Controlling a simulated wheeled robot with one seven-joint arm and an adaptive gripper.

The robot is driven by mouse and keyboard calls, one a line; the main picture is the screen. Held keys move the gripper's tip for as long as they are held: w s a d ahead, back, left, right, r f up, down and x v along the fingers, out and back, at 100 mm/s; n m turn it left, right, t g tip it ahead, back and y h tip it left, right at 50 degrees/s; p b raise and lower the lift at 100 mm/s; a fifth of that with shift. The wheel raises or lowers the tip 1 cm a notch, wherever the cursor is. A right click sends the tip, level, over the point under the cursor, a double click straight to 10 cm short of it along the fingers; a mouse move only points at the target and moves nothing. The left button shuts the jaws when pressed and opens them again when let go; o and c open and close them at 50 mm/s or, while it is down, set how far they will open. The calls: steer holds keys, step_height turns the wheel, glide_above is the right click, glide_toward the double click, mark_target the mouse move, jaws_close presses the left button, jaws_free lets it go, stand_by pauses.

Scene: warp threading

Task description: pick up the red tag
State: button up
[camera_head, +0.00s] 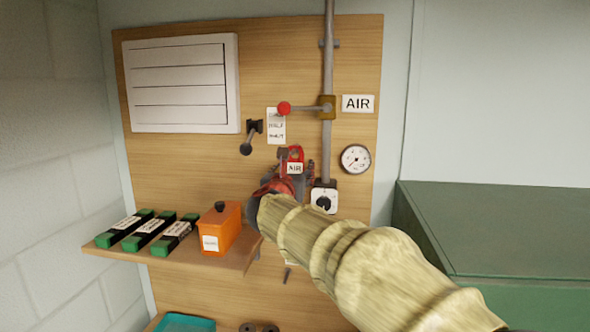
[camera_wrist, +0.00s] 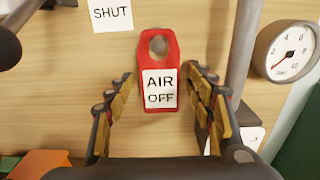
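The red tag (camera_wrist: 160,105) with a white "AIR OFF" label hangs against the wooden board in the wrist view, upright, with a hole near its top. My gripper (camera_wrist: 158,92) is open, with one padded finger on each side of the tag and a visible gap on both sides. In the head view the red tag (camera_head: 296,156) shows just above my gripper (camera_head: 284,168), and my arm and gripper hide the area below it. What the tag hangs from is hard to make out.
A grey pipe (camera_head: 328,70) with a red-knobbed lever (camera_head: 284,108) runs down the board right of the tag. A shelf (camera_head: 110,253) at left holds an orange box (camera_head: 222,228) and several green-black blocks.

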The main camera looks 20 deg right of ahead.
steer(key=c, duration=0.8)
steer(key=shift+c, duration=0.2)
steer(key=shift+r, duration=0.6)
steer(key=shift+s+a+r, duration=0.15)
steer(key=shift+a+r, duration=0.05)
steer(key=b+v, duration=0.2)
steer(key=v, duration=1.5)
steer(key=shift+s+b, duration=0.3)
steer(key=shift+b, duration=0.1)
